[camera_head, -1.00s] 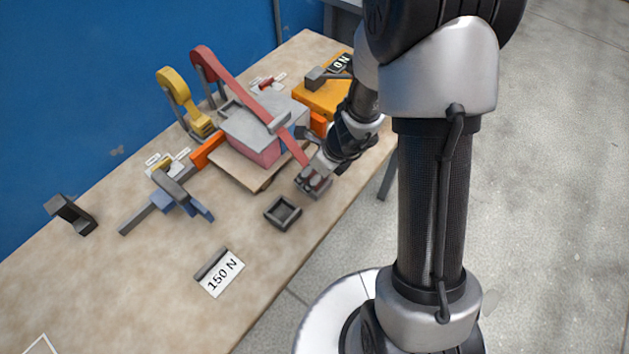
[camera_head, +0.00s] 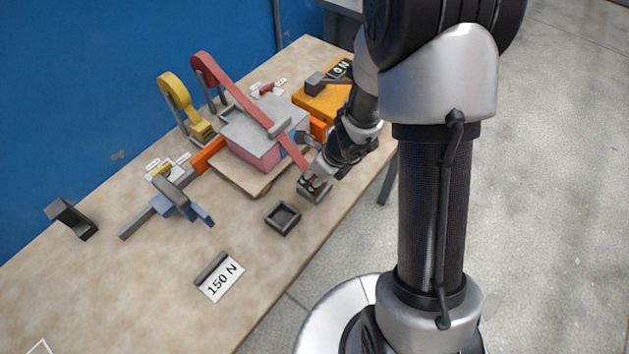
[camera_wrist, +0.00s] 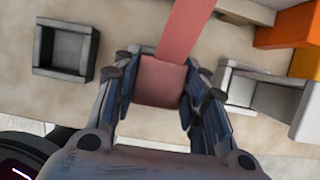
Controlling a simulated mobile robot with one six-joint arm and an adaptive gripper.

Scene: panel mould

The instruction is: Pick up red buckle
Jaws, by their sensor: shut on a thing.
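The red buckle (camera_wrist: 160,82) is a small block at the end of a red strap (camera_wrist: 190,30). In the wrist view it sits between my two fingers, touched on both sides. My gripper (camera_wrist: 160,90) is shut on it. In the head view my gripper (camera_head: 313,187) is low near the table's front edge. There the red strap (camera_head: 235,95) runs from its upright over the grey-topped pink box (camera_head: 262,135) down to my gripper. My fingers mostly hide the buckle in that view.
A small open grey tray (camera_head: 283,217) lies left of my gripper. A grey bracket (camera_wrist: 265,95) is close to the right finger. A yellow strap (camera_head: 175,95), a blue clamp (camera_head: 180,205), an orange block (camera_head: 322,103) and a "150 N" card (camera_head: 220,280) are on the table.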

